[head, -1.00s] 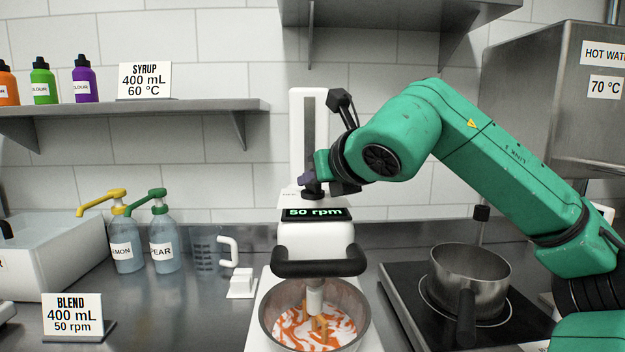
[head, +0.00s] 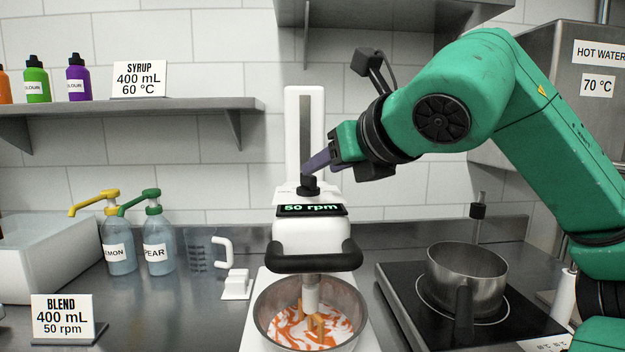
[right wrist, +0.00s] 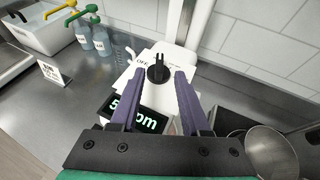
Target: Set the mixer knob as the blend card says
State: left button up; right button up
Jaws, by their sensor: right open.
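The white mixer (head: 312,232) stands at the centre with its black knob (head: 309,184) on top. Its display (head: 312,210) reads 50 rpm. The blend card (head: 64,318) at the lower left reads BLEND 400 mL 50 rpm. My right gripper (head: 320,163) is close above and to the right of the knob. In the right wrist view the open fingers (right wrist: 152,88) have a gap between them, with the knob (right wrist: 158,70) showing in line with that gap near the tips; it is not gripped. My left gripper is not in view.
A steel bowl (head: 345,305) with white and orange contents sits under the mixer. A pot (head: 466,278) stands on the hob (head: 398,300) at the right. Lemon (head: 118,252) and pear (head: 158,252) pump bottles and a measuring jug (head: 200,252) stand at the left.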

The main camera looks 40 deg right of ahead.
jog(key=v, duration=0.7)
jog(key=shift+s, duration=0.15)
